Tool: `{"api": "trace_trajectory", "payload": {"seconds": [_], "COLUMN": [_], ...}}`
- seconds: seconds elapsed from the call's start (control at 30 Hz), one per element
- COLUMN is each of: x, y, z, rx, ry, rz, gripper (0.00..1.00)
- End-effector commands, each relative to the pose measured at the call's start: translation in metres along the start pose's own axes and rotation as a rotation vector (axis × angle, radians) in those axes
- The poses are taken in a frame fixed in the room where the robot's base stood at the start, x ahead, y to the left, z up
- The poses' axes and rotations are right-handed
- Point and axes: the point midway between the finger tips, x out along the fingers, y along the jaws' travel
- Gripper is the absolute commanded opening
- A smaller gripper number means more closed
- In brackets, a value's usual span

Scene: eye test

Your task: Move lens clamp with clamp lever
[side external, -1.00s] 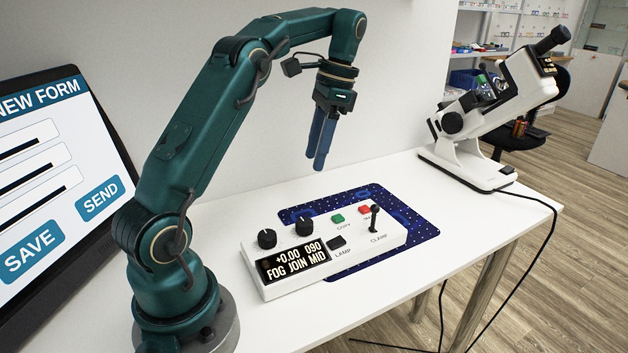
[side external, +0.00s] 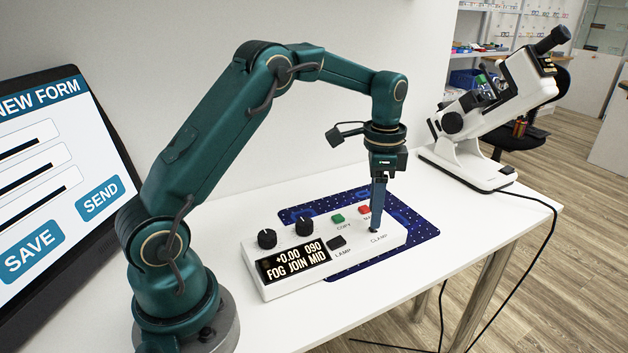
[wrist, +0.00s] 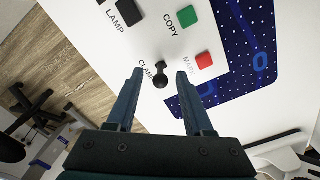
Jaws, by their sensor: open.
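The clamp lever (wrist: 160,78) is a small black stick with a round knob on the white control box (side external: 290,277), beside the CLAMP label. In the wrist view it stands between the two blue fingers of my gripper (wrist: 158,75), with a gap on each side. In the side view my gripper (side external: 376,228) points down at the lever's place, and the fingers hide most of the lever. The jaws are open. The white lensmeter (side external: 490,110) stands at the back right of the table; its lens clamp is too small to make out.
The box also has two black knobs, a black LAMP button (side external: 336,243), a green COPY button (wrist: 187,16) and a red button (wrist: 204,60) close to the lever. A blue dotted mat (side external: 420,222) lies under the box. A screen (side external: 60,190) stands at left.

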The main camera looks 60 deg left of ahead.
Motion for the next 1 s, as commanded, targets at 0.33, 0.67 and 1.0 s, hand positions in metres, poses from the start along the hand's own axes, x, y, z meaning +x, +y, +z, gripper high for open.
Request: {"api": "trace_trajectory", "payload": {"seconds": [0.33,0.67,1.0], "x": [0.025,0.025,0.026], "y": [0.0,-0.001,-0.003], "z": [0.001,0.001,-0.002], "rx": [-0.003,-0.003,-0.001], "ry": [-0.002,-0.001,-0.026], "rz": [0.0,-0.001,0.016], "gripper": [0.52,0.0,0.0]}}
